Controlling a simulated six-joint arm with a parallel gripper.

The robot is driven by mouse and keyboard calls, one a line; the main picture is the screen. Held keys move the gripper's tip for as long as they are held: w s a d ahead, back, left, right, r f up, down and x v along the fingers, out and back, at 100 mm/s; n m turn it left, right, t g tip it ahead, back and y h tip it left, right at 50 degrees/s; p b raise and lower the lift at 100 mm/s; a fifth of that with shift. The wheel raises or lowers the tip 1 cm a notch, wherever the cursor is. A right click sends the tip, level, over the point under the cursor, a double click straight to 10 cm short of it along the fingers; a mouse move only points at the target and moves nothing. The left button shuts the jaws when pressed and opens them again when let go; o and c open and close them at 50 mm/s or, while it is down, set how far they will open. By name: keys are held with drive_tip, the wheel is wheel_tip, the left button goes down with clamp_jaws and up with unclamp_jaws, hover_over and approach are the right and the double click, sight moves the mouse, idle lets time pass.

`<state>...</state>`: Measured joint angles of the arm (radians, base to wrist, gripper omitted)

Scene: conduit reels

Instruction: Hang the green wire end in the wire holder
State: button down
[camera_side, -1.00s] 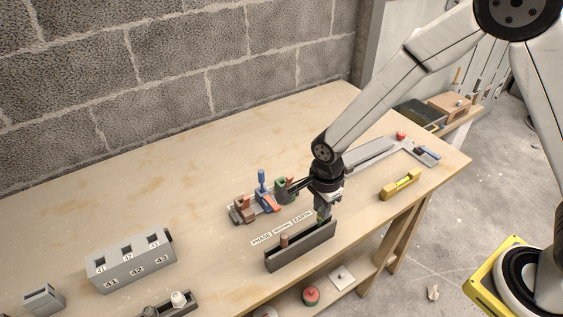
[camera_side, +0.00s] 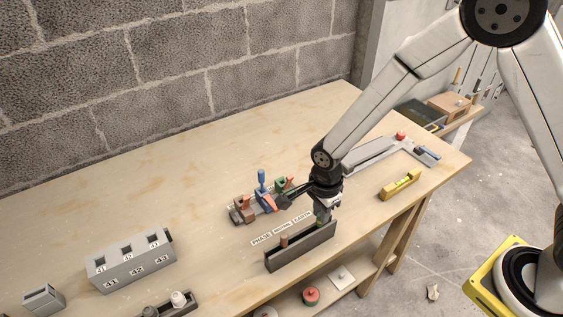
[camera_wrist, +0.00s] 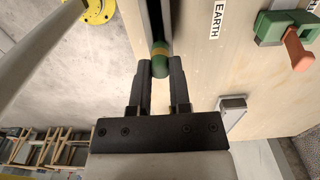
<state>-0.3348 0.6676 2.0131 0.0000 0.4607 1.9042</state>
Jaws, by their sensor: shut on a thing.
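The green wire end (camera_wrist: 159,62), with a yellow-green band, sits between the fingertips of my gripper (camera_wrist: 160,72) in the wrist view. My gripper (camera_side: 322,214) is shut on it, pointing down at the right end of the dark grey wire holder (camera_side: 300,248). This holder is a long narrow trough. In the wrist view the green end is at the opening between the holder's dark walls (camera_wrist: 147,15); whether it rests there I cannot tell. A brown wire end (camera_side: 284,240) stands in the holder's left part. An EARTH label (camera_side: 302,216) lies beside the right end.
Behind the labels is a rail with a brown clamp (camera_side: 243,208), a blue lever (camera_side: 262,180) and a green clamp (camera_side: 282,184), close to my wrist. A grey numbered block (camera_side: 131,262) stands left. A yellow level (camera_side: 400,184) lies right. The back-left bench is clear.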

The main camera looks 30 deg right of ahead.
drive_tip(key=shift+c, duration=1.2)
unclamp_jaws()
drive_tip(key=shift+r, duration=0.2)
drive_tip(key=shift+r, duration=3.3)
drive_tip(key=shift+d, duration=0.1)
